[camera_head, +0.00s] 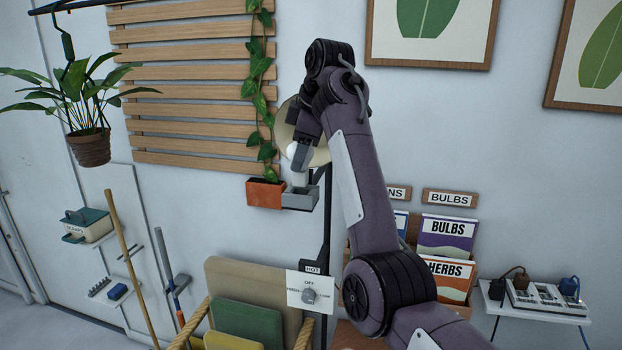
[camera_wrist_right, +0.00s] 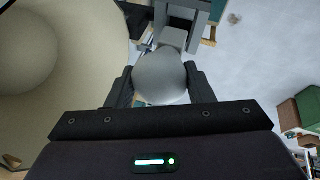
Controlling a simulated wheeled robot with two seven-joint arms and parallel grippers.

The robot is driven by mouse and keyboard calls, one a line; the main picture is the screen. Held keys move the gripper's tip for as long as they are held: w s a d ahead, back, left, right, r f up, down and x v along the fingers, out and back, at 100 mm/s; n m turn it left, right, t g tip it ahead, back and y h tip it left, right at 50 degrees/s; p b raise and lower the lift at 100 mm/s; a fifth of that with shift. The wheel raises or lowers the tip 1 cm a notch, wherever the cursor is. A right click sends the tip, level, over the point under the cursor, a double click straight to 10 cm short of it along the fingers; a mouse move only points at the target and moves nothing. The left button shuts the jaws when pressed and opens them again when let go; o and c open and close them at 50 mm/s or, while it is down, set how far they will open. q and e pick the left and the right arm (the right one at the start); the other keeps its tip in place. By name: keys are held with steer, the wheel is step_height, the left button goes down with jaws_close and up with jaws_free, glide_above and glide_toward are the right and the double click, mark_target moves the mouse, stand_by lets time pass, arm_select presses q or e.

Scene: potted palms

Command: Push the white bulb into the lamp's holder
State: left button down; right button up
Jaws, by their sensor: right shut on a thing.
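My right gripper (camera_head: 299,152) reaches up to the lamp and is shut on the white bulb (camera_wrist_right: 160,78). In the right wrist view the gripper (camera_wrist_right: 161,88) has one finger on each side of the round bulb. A light grey neck (camera_wrist_right: 173,38) lies beyond the bulb, toward a grey block-like holder (camera_head: 300,199). I cannot tell how deep the bulb sits. The cream lampshade (camera_head: 318,155) is behind the gripper, partly hidden. My left gripper is not in view.
The lamp's dark pole (camera_head: 327,215) stands beside the holder. An orange pot (camera_head: 265,194) with a trailing vine is close on its left. A dial panel (camera_head: 310,291) is below. Seed packets (camera_head: 446,237) and a power strip (camera_head: 540,298) are at the right.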

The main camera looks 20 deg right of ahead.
stand_by(0.3)
steer(key=shift+p, duration=0.3)
stand_by(0.5)
steer(key=shift+s+f+b, duration=0.1)
steer(key=shift+f+b, duration=1.15)
steer(key=shift+f, duration=0.8)
steer(key=o, duration=1)
steer(key=shift+o, duration=0.2)
